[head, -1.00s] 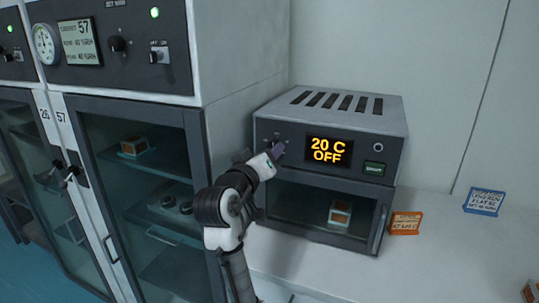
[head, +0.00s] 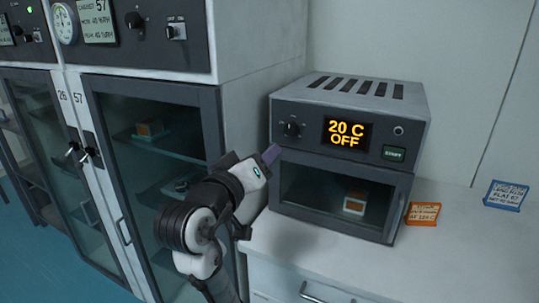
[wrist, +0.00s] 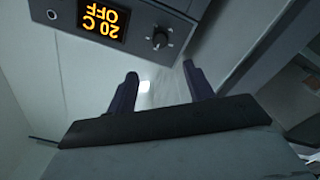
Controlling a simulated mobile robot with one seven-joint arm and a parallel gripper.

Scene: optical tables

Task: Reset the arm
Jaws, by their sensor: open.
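My gripper (head: 270,154) is at the left front of a small grey oven (head: 350,97), just below and left of its knob (head: 292,129). The oven's display reads 20 C OFF. In the wrist view, my gripper (wrist: 160,82) shows two dark fingers spread apart with nothing between them. The knob (wrist: 160,39) and the upside-down display (wrist: 101,19) lie beyond the fingertips, and the gripper is apart from them.
A tall cabinet marked 57 (head: 215,130) stands close on the left, its glass door shut. An orange-framed card (head: 423,213) and a blue-framed card (head: 506,195) stand on the white bench (head: 455,250). The bench front right of my arm is clear.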

